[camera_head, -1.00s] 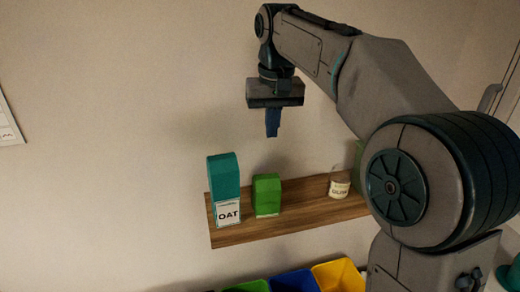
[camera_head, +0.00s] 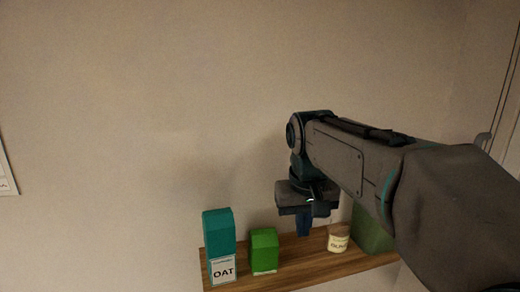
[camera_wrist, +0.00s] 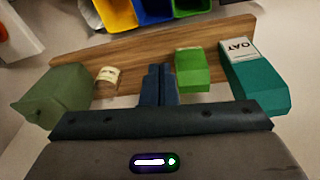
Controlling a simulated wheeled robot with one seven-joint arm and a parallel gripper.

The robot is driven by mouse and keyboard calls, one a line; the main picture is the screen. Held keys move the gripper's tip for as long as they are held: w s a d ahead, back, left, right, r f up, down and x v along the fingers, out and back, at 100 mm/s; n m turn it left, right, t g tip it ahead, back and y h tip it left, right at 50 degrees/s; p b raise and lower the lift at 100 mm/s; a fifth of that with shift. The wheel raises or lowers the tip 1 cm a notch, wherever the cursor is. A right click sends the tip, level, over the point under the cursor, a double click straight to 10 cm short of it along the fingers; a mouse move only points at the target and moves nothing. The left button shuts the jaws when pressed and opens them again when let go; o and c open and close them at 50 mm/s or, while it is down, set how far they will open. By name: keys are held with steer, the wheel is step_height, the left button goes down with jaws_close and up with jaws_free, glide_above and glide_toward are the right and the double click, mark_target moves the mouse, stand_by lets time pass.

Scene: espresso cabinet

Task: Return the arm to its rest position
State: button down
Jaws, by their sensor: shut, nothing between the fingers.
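My gripper (camera_head: 304,224) hangs from the arm with its fingers pointing down, in front of the wooden shelf (camera_head: 318,274) in the head view. In the wrist view, the blue fingers of my gripper (camera_wrist: 158,70) are together with nothing between them. They appear between a small green carton (camera_wrist: 191,72) and a pale jar (camera_wrist: 106,79), apart from both as far as I can see. The arm covers the right end of the shelf in the head view.
On the shelf stand a teal OAT carton (camera_head: 219,240), the small green carton (camera_head: 264,250), a labelled jar (camera_head: 338,238) and a larger green container (camera_head: 371,230). Yellow (camera_wrist: 115,14), blue (camera_wrist: 154,12) and green bins (camera_wrist: 190,7) lie beyond the shelf. The wall above is bare.

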steer(key=s+d+f, duration=0.4)
steer(key=s+f, duration=0.2)
steer(key=s, duration=0.1)
steer(key=s+d+f+m+t, duration=0.1)
steer(key=s+d+f, duration=0.3)
steer(key=s+f, duration=0.3)
steer(key=shift+s+d+f+m, duration=0.2)
steer(key=shift+s+d+m, duration=0.1)
steer(key=shift+s, duration=0.05)
steer(key=shift+s+a+r, duration=0.1)
steer(key=shift+a+r, duration=0.05)
steer(key=shift+a, duration=0.6)
